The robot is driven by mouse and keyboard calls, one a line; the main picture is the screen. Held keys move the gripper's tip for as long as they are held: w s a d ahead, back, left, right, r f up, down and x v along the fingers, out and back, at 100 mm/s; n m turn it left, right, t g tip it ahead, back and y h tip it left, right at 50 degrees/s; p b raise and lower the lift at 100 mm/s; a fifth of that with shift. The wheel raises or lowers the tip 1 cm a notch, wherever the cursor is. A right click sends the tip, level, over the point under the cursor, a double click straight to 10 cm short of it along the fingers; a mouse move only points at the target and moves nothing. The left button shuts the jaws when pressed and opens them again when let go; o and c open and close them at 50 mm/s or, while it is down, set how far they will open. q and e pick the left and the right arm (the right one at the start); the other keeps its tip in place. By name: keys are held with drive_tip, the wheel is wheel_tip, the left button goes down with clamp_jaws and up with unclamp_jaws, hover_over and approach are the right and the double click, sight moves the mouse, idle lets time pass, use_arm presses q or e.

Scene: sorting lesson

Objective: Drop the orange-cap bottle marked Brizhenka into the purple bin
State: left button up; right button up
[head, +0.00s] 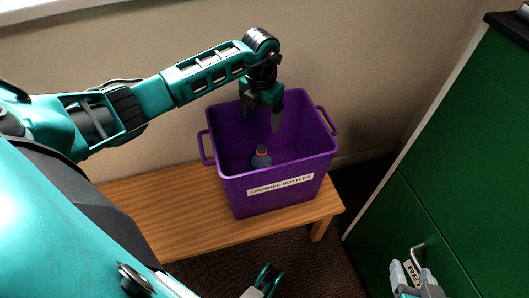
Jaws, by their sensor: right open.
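The purple bin (232,192) stands on a wooden bench, with a white label reading "CRUSHED BOTTLES" on its front. A small dark blue-grey bottle (261,161) with an orange ring near its top is inside the bin, roughly upright. No name can be read on it. My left gripper (263,117) hangs over the bin's opening, above the bottle and apart from it. Its fingers are spread with nothing between them. My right gripper (415,284) is at the bottom right, open, in front of the green cabinet and partly cut off by the picture edge.
The wooden bench (155,215) has free room left of the bin. A beige wall is behind the bin.

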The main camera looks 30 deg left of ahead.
use_arm(q)
drive_tip(key=shift+o, duration=0.9)
wheel_tip(320, 180, up, 13)
drive_tip(key=p, duration=0.3)
